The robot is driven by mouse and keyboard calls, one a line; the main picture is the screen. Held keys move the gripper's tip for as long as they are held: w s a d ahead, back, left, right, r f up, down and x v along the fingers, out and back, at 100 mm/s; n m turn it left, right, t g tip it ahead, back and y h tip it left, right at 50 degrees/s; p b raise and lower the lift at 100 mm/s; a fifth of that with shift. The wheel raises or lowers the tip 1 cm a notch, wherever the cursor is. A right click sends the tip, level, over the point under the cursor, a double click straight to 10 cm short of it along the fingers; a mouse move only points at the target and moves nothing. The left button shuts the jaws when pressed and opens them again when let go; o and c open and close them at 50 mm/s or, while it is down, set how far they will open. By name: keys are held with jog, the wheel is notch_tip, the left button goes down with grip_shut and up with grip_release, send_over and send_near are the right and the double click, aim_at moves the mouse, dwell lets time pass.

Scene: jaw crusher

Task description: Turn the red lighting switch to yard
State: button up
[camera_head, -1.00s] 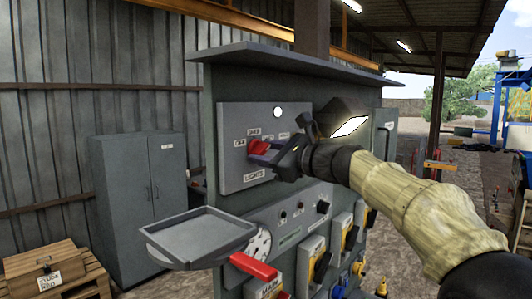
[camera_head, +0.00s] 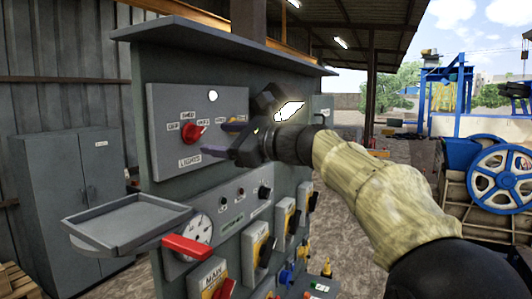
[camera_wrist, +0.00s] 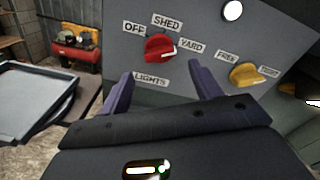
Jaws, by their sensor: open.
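The red lighting switch (camera_head: 195,134) is on a grey panel marked LIGHTS (camera_head: 161,108), with OFF, SHED and YARD labels around it. In the wrist view the red knob (camera_wrist: 159,47) shows a pale mark on its right side, toward the YARD label (camera_wrist: 190,46). My gripper (camera_head: 228,139) is to the right of the knob in the head view, open and empty. In the wrist view its two purple fingers (camera_wrist: 162,86) are apart, below the knob, with nothing between them. They appear clear of it.
A yellow switch (camera_wrist: 245,75) is right of the red one. A white lamp (camera_head: 212,96) is above. A grey tray (camera_head: 130,221) and a red handle (camera_head: 186,247) jut out below. More switches line the lower panel. A blue machine (camera_head: 492,175) stands at the right.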

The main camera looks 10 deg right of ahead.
jog(key=b+v, duration=0.3)
jog(key=v, duration=0.8)
jog(key=shift+d+b, duration=0.15)
jog(key=shift+b, duration=0.2)
jog(key=shift+s, duration=0.1)
notch_tip(320, 180, down, 32)
jog(key=n+g+h, duration=0.4)
jog(key=n+h, duration=0.1)
jog(key=h, duration=0.3)
jog(key=s+d+f+n+g+h, duration=0.2)
jog(key=s+f+n, duration=0.5)
jog(key=f, duration=0.4)
jog(key=s+d+f+n+g+h, duration=0.2)
jog(key=s+f+n+h, duration=0.2)
jog(key=s+f+n, duration=0.3)
notch_tip(320, 180, down, 4)
jog(key=s, duration=0.3)
jog(key=shift+n, duration=0.4)
jog(key=shift+r, duration=0.15)
